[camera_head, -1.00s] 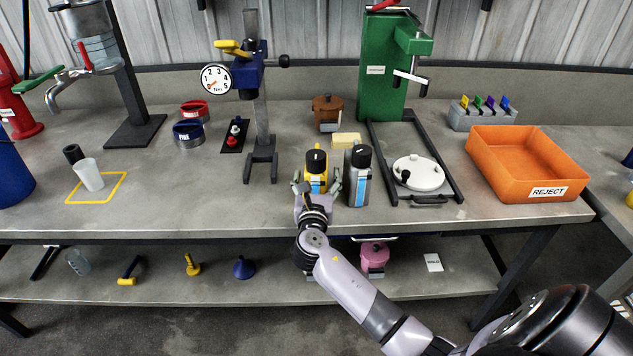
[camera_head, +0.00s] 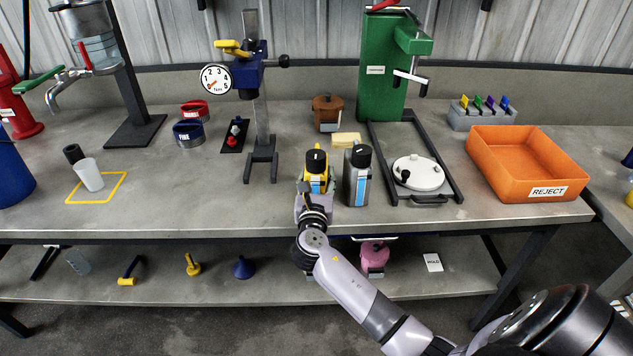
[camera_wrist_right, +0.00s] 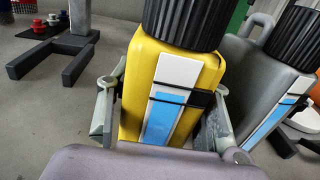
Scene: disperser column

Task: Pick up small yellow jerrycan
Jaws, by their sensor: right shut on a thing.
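The small yellow jerrycan (camera_head: 317,174) has a black cap and a blue and white label. It stands upright near the front edge of the bench, and in the right wrist view (camera_wrist_right: 173,85) it fills the middle. My right gripper (camera_head: 315,187) is shut on it, with one finger on each side of its body in the right wrist view (camera_wrist_right: 162,115). I cannot tell whether its base is off the bench. My left gripper is not in view.
A grey jerrycan (camera_head: 357,178) with a black cap stands close on the right. Behind are a yellow block (camera_head: 347,140) and a dark stand (camera_head: 262,155). A white lid (camera_head: 419,174) and an orange REJECT bin (camera_head: 527,165) are further right.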

